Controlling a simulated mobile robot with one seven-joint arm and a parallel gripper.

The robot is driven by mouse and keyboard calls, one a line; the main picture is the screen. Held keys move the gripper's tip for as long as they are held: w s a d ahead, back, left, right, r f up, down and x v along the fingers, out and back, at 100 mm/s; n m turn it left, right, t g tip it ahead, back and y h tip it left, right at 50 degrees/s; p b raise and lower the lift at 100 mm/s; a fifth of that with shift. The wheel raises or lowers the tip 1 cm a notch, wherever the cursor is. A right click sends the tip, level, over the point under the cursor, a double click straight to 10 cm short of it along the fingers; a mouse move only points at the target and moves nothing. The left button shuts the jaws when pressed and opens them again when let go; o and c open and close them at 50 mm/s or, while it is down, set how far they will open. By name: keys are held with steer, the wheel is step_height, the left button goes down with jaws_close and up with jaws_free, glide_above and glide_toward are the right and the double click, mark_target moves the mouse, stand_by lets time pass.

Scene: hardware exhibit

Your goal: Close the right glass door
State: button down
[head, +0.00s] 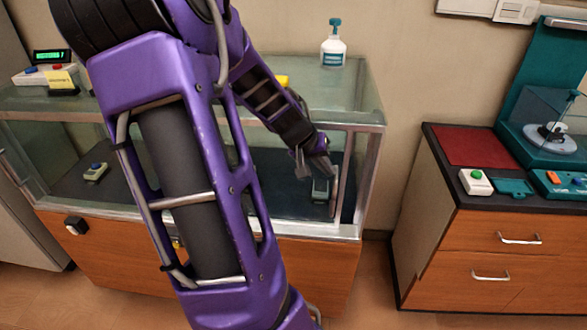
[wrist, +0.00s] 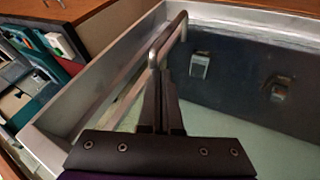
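The right glass door (head: 300,208) is part of the front of a glass display case, partly hidden behind my arm. Its upright metal handle (head: 335,178) is near the case's right end; a narrow dark gap shows between the door's edge and the right corner post (head: 361,185). My gripper (head: 326,170) is at the handle's left side. In the wrist view the fingers (wrist: 162,85) lie close together, seemingly shut, with their tips at or touching the handle bar (wrist: 172,40). I see nothing clearly between them.
Inside the case stand small devices, one at the left (head: 95,172) and one behind the handle (head: 320,188). A white bottle (head: 333,50) stands on the glass top. A wooden cabinet (head: 490,250) with several devices on it stands to the right, with floor between it and the case.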

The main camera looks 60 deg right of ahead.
steer(key=s+d, duration=0.2)
steer(key=s, duration=0.3)
steer(key=shift+s+d+b, duration=0.15)
steer(key=shift+d+b, duration=0.25)
